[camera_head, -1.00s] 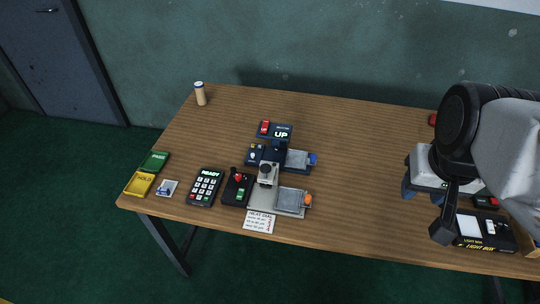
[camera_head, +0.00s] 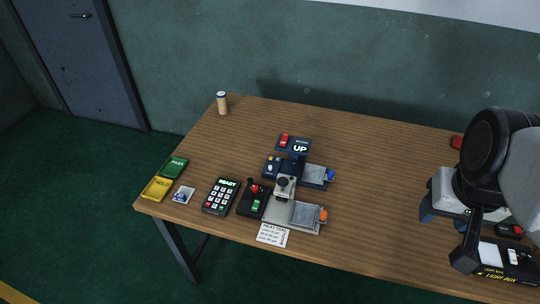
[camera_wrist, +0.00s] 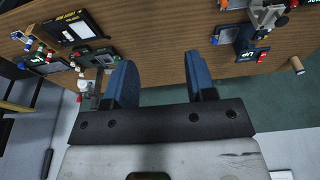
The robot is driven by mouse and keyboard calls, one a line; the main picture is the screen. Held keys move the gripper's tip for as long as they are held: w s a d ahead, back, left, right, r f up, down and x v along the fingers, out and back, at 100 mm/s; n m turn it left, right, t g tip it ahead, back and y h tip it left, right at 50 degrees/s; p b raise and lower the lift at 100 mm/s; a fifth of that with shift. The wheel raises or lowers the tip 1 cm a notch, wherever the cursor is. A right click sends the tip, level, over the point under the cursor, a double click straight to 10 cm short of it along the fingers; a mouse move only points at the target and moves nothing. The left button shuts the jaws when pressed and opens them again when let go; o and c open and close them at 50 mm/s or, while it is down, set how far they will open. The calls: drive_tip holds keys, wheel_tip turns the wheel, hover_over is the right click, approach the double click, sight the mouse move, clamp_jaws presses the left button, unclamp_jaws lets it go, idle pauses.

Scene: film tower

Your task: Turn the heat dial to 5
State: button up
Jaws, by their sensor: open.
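A white printed card (camera_head: 272,234), which seems to read "HEAT DIAL", lies at the table's front edge. Just behind it is a pale grey press-like device (camera_head: 284,190) with a round dark knob on its upright and a flat plate with an orange end. I cannot read any dial number or pointer. My gripper (camera_head: 447,214) is open and empty over the right side of the table, well right of this device. Its two blue fingers (camera_wrist: 158,80) stand apart in the wrist view, with nothing between them. The device shows partly at the wrist view's upper right edge (camera_wrist: 268,14).
Close behind the device is a dark blue one (camera_head: 313,175); further back is a panel reading "UP" (camera_head: 293,143). Left are a joystick box (camera_head: 252,200), keypad (camera_head: 221,196), green tray (camera_head: 173,167) and yellow tray (camera_head: 157,189). A light box (camera_head: 508,262) lies below my gripper.

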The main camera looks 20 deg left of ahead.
drive_tip(key=w+a+f+n, duration=0.3)
drive_tip(key=w+a+n, duration=0.55)
drive_tip(key=w, duration=0.25)
drive_tip(key=n+g, duration=0.3)
drive_tip(key=n, duration=2)
hover_over(255, 187)
wheel_tip(255, 187, down, 21)
drive_tip(key=shift+a+f, duration=0.1)
drive_tip(key=shift+f, duration=3.85)
